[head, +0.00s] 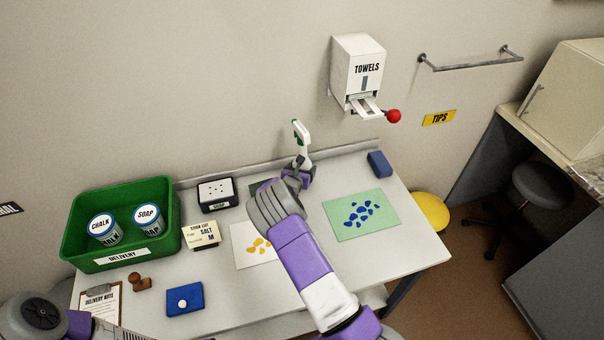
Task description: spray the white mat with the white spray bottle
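The white spray bottle (303,150) with a green trigger head stands out above my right gripper (300,176) near the back of the table. The gripper's purple fingers are around or against the bottle's lower part, which is hidden; I cannot tell whether they are closed on it. The white mat (242,236) lies flat with several yellow spots on it, left of my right forearm, which covers its right side. Only parts of my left arm show at the bottom left; its fingertips are not in view.
A green mat (382,198) with blue spots lies right of my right arm. A green delivery crate (75,243) holds chalk and soap tins. A blue box (185,307), stamp (138,283), clipboard (84,308), stock card (202,232) and blue block (379,164) stand around. A towel dispenser (357,60) hangs above.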

